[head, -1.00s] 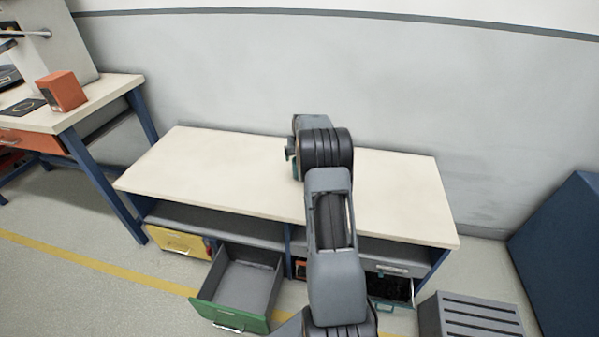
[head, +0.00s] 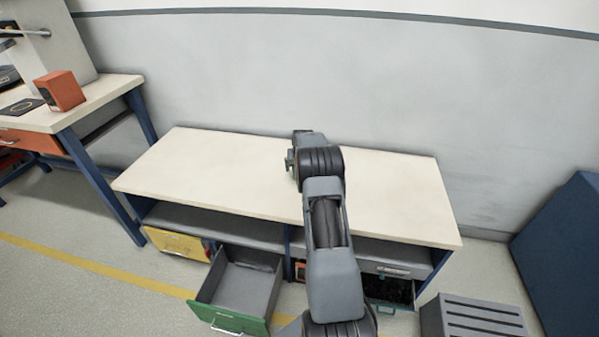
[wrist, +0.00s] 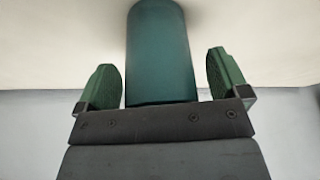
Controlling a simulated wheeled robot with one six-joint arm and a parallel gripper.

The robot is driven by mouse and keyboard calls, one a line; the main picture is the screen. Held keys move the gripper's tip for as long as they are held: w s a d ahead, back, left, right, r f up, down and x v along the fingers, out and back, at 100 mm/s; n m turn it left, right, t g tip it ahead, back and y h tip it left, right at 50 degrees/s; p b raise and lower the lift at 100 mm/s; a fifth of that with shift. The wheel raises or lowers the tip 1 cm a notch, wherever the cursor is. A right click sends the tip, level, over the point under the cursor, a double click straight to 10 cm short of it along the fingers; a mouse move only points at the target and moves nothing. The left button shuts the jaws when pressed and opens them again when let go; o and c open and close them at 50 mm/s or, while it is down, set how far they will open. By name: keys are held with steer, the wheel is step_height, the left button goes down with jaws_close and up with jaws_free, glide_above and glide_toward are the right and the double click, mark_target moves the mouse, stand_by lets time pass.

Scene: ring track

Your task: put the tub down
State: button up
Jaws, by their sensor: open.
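The cream bench top (head: 215,170) lies behind the tub in the wrist view. Whether the tub's base touches it is not clear. In the head view my arm reaches over the middle of the bench and hides the tub and most of the gripper.
The bench top is bare left and right of my arm. Below, a green-fronted drawer (head: 241,287) and a dark-filled drawer (head: 388,290) stand open. A grey slotted box (head: 475,318) is at front right, a blue cabinet (head: 565,255) beyond. A side table (head: 100,95) holds an orange box (head: 61,91).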

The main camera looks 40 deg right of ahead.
steer(key=shift+c, duration=0.3)
steer(key=c, duration=1)
